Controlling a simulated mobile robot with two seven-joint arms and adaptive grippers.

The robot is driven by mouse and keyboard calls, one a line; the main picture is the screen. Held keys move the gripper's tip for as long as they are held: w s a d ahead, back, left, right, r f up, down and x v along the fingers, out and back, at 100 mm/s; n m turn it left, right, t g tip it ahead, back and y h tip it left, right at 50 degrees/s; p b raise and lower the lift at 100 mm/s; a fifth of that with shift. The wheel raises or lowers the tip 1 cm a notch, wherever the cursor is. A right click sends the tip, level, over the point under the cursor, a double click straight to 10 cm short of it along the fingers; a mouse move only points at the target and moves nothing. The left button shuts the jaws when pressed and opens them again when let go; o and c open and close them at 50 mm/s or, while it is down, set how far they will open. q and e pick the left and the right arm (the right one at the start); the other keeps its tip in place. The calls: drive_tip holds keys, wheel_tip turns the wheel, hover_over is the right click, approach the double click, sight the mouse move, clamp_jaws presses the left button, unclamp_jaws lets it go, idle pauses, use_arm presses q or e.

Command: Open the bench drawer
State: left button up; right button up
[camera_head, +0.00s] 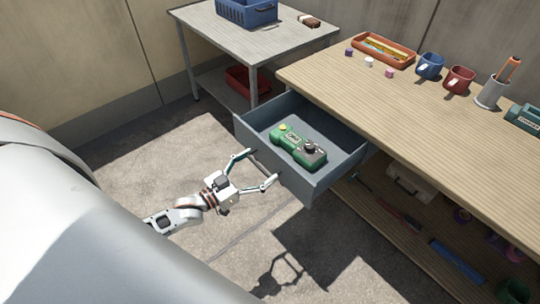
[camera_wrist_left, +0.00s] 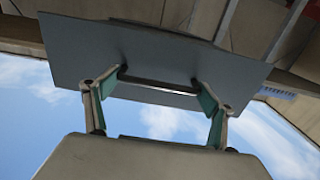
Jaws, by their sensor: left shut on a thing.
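The bench drawer (camera_head: 318,187) is a grey-blue box pulled well out from under the wooden workbench (camera_head: 400,104). A green device (camera_head: 297,146) with a dark end and a yellow knob lies inside it. My left gripper (camera_head: 263,167) is at the drawer's front, its two fingers spread to the two ends of the bar handle. In the left wrist view the drawer front (camera_wrist_left: 150,55) fills the upper middle, and the bar handle (camera_wrist_left: 158,86) runs between the fingertips. My right gripper is not in view.
A grey side table (camera_head: 262,42) with a blue crate (camera_head: 246,12) stands behind the drawer. An orange tray (camera_head: 384,50), two mugs and a pen cup (camera_head: 491,93) stand on the bench. Tools lie on its lower shelf. Concrete floor is clear left of the drawer.

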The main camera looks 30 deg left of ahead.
use_arm(q)
drive_tip(key=shift+v, duration=1.25)
drive_tip(key=o, duration=1.6)
drive_tip(key=shift+c, duration=0.2)
drive_tip(key=v, duration=1.2)
drive_tip(key=shift+d, duration=0.1)
